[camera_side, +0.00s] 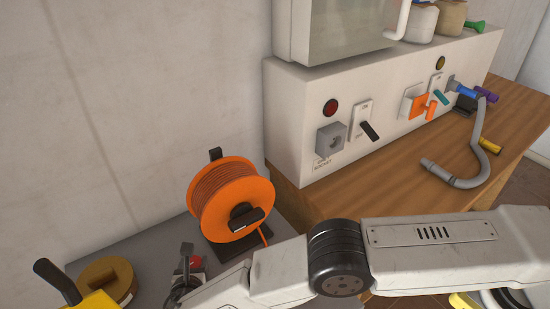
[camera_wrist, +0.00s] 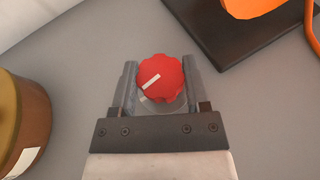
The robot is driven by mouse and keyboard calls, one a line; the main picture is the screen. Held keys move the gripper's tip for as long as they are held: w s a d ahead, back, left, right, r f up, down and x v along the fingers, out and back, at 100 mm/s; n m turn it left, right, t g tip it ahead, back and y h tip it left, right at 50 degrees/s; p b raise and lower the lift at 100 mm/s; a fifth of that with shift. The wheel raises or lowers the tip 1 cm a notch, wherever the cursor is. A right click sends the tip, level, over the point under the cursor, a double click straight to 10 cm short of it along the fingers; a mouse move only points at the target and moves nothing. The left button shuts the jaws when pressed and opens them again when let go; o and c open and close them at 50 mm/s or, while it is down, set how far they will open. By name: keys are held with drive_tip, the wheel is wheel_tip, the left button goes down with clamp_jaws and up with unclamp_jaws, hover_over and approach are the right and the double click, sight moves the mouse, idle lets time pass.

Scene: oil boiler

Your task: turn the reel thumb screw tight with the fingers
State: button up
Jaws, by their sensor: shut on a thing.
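The reel thumb screw is a red scalloped knob (camera_wrist: 160,77) with a white line pointing to the lower left. It sits on a pale round base on the grey surface. My gripper (camera_wrist: 158,80) is shut on it, with one dark finger on the left and one on the right of the knob.
A brown round container (camera_wrist: 24,125) is close on the left; it also shows in the side view (camera_side: 107,281). A yellow object (camera_side: 93,301) is near it. The reel's black base (camera_wrist: 232,38) lies to the upper right. A white panel (camera_side: 380,115) stands on the wooden bench.

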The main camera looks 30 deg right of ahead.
drive_tip(key=shift+m+g+h, duration=0.6)
drive_tip(key=shift+m+h, duration=0.5)
drive_tip(key=shift+h, duration=0.1)
drive_tip(key=o, duration=1.3)
drive_tip(key=shift+v, duration=3.95)
drive_tip(key=shift+r, duration=0.1)
drive_tip(key=shift+w+r, duration=0.1)
